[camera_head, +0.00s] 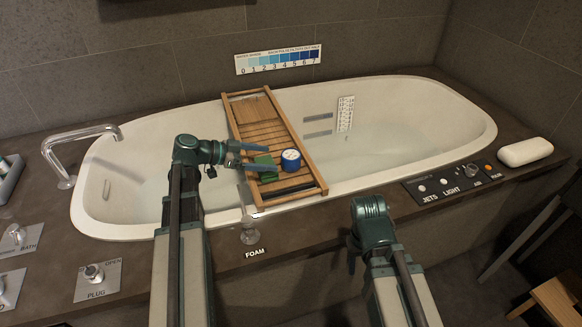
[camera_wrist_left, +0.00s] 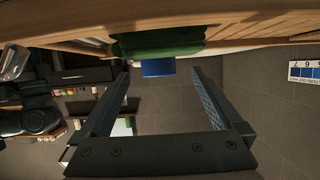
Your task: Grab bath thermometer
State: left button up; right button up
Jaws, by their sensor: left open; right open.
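A round blue item with a pale face (camera_head: 291,159), which looks like the bath thermometer, sits on the wooden bath tray (camera_head: 256,108). A green item (camera_head: 265,172), perhaps a folded cloth, lies just left of it. My left gripper (camera_head: 269,158) is open and empty, reaching in from the left at the green item. In the left wrist view, the blue item (camera_wrist_left: 157,68) shows between the open fingers, beyond the green item (camera_wrist_left: 160,42). It is not held. The fingers of my right gripper are not visible; only that arm's links show at the front right.
The tray spans the white bathtub (camera_head: 410,125). A faucet (camera_head: 80,148) stands on the left rim. A FOAM knob (camera_head: 250,230) is on the near ledge, with a JETS and LIGHT panel (camera_head: 450,185) and a white rounded pad (camera_head: 525,152) to the right.

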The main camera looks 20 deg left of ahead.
aim_at(287, 159)
pick_arm(q)
jog(key=shift+x, duration=1.05)
jog(key=b+x, duration=0.2)
jog(key=x, duration=0.3)
jog(key=shift+d+r, duration=0.2)
jog(key=c, duration=1.4)
jog(key=shift+r, duration=0.2)
